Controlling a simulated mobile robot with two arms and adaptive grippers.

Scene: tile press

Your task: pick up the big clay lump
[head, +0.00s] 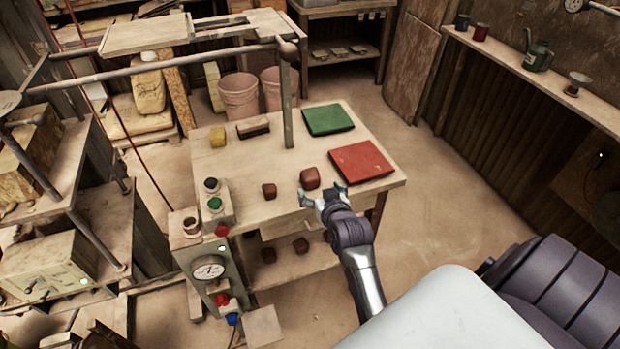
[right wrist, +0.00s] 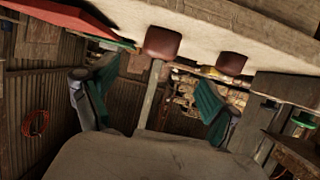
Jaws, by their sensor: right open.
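The big clay lump (head: 310,178), a reddish-brown rounded block, sits on the wooden table near its front edge, left of the red tile. It also shows in the right wrist view (right wrist: 162,42), beyond the fingers and between their lines. A smaller clay lump (head: 269,191) sits to its left on the table, and shows to its right in the right wrist view (right wrist: 231,63). My right gripper (head: 320,196) is open and empty at the table's front edge, just short of the big lump; no contact shows. My left gripper is not in view.
A red tile (head: 361,162) and a green tile (head: 328,120) lie on the table (head: 235,173). A yellow sponge-like block (head: 218,137) and a brush (head: 253,127) lie farther back. A post (head: 287,105) rises behind the lumps. A control box (head: 209,268) stands at the left front.

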